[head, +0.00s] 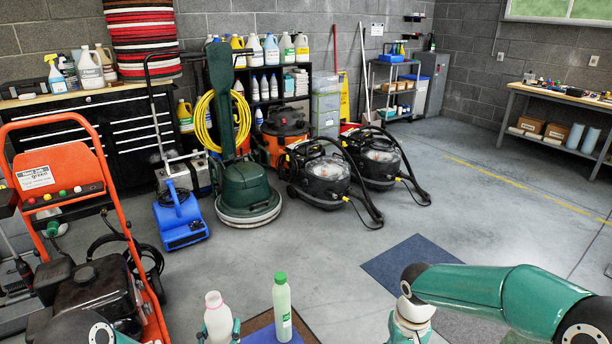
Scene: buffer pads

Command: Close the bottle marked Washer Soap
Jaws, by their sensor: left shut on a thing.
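A white bottle (216,319) with a pale, pinkish top stands upright at the bottom edge of the head view. My left gripper (220,331) is around it, with teal fingers on both sides, shut on it. Whether a cap sits on its neck I cannot tell. A pale green bottle with a green cap (281,309) stands upright just to the right, apart from the gripper. No label is readable on either bottle, so I cannot tell which is marked Washer Soap. My right arm comes in from the right and bends downward; its gripper is below the picture.
A dark blue pad (412,262) lies on the floor to the right. An orange-framed machine (130,220) stands close at left. Floor cleaners and vacuums stand farther back. Open grey floor lies in the middle.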

